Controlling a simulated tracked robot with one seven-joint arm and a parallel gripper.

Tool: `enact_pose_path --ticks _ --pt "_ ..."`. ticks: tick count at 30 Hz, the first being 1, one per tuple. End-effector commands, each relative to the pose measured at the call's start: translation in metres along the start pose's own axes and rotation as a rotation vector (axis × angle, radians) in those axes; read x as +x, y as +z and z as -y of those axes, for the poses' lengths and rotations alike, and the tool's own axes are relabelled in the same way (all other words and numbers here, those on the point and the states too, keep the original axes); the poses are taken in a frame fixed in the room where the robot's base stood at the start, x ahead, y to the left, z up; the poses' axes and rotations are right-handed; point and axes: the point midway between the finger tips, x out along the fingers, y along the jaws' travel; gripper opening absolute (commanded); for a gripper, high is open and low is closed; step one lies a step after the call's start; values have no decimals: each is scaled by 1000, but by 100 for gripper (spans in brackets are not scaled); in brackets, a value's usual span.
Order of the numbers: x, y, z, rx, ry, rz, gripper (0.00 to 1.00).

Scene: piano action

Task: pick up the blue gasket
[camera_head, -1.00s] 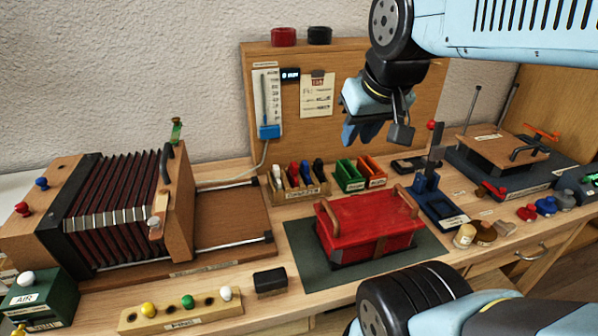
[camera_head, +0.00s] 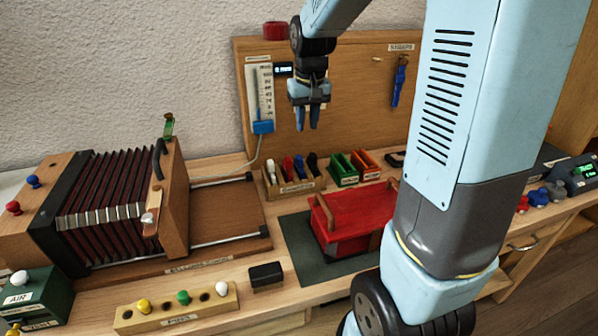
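A small wooden rack (camera_head: 296,188) stands on the bench below the upright board, holding a row of upright pieces: white, red, blue and dark. The blue piece (camera_head: 299,168), between the red and the dark one, looks like the blue gasket; the rack's label is too small to read surely. My gripper (camera_head: 306,119) points down above and apart from the rack, in front of the board. Its two fingers are apart with nothing between them.
Green and orange bins (camera_head: 354,168) stand right of the rack. A red box (camera_head: 350,220) sits on a dark mat, partly hidden by my arm. A bellows unit (camera_head: 105,205) fills the left. The upright board (camera_head: 350,110) is behind my gripper.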

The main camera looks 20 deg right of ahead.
Motion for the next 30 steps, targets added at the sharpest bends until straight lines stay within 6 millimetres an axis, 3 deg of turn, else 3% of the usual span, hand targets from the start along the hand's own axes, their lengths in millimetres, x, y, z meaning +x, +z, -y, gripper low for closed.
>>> enact_pose_path --ticks 1,6,12,26,30 --pt "15 -10 0 0 0 24 26" --pt "53 -36 0 0 2 78 26" --pt "80 -52 0 0 3 114 26" --pt "118 -52 0 0 3 124 26" --pt "137 -53 -2 0 3 125 26"
